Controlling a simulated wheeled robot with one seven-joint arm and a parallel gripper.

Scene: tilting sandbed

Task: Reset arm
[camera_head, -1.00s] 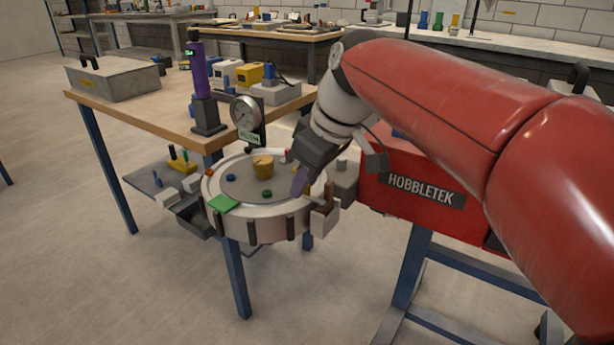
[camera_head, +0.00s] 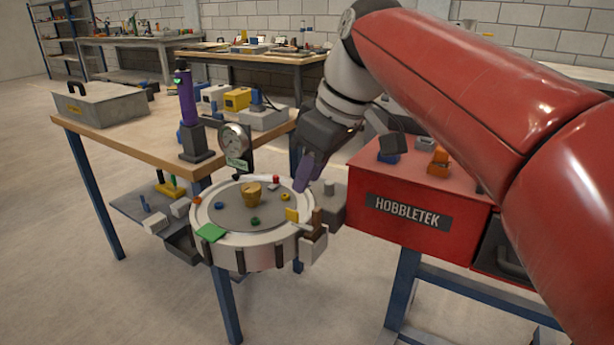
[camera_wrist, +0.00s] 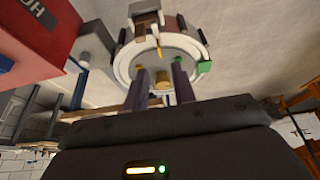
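My gripper (camera_head: 304,186) is raised above the right back rim of the round sandbed (camera_head: 240,240) in the head view, its purple fingers pointing down. In the wrist view my gripper (camera_wrist: 159,75) shows two purple fingers spread apart with nothing held between them. The sandbed (camera_wrist: 123,68) lies beyond the fingertips there. A tan cup-like piece (camera_head: 251,194) stands on the grey bed surface, and small coloured pieces lie around it, such as a green ring (camera_head: 255,222) and an orange ring (camera_head: 285,197). A green square (camera_head: 210,233) sits on the front left rim.
A red HOBBLETEK cabinet (camera_head: 420,211) stands right of the bed, with small orange and blue parts on top. A gauge (camera_head: 235,138) rises behind the bed. A wooden table (camera_head: 120,130) holds a purple cylinder (camera_head: 187,100) and a grey box (camera_head: 100,102).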

